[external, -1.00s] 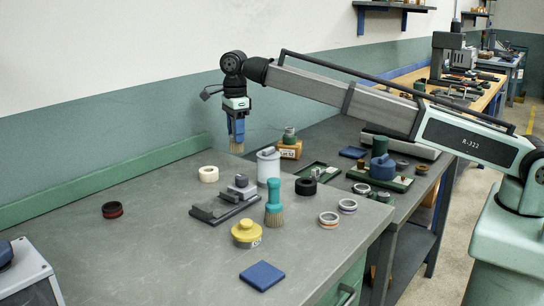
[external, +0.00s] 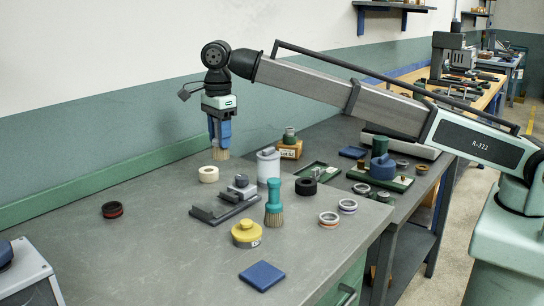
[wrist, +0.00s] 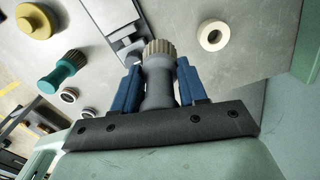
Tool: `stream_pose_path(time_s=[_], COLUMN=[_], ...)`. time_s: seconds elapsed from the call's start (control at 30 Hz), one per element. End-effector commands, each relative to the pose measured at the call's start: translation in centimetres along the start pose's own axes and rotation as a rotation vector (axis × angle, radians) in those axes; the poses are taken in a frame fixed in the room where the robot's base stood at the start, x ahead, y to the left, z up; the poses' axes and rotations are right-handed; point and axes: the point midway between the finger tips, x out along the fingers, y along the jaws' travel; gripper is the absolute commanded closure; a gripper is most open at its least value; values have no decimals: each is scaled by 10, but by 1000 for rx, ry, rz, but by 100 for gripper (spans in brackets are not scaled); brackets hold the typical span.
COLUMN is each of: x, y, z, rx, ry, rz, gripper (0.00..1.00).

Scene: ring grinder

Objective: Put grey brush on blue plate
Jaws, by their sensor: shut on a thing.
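My gripper (external: 219,136) is shut on the grey brush, whose tan bristles (external: 221,154) point down below the blue fingers in the external view. In the wrist view the grey brush (wrist: 158,85) sits between the two blue fingers (wrist: 155,88). It hangs above the back of the grey bench, near the white ring. The blue plate (external: 262,276) is a flat blue square at the front of the bench, empty, well in front of my gripper. The blue plate is not visible in the wrist view.
A dark red ring (external: 112,210) lies left.

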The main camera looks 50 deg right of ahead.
Motion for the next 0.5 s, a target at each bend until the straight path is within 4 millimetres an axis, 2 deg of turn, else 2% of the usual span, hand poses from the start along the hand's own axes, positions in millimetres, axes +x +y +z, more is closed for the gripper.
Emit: stream_pose_path(time_s=[0.03,0.2,0.5], x=[-1,-4,-9], y=[17,70,172], z=[14,54,110], rx=[-26,-105,-243], ry=[-1,-5,-13], rz=[-1,-3,-7], gripper=[98,98,98])
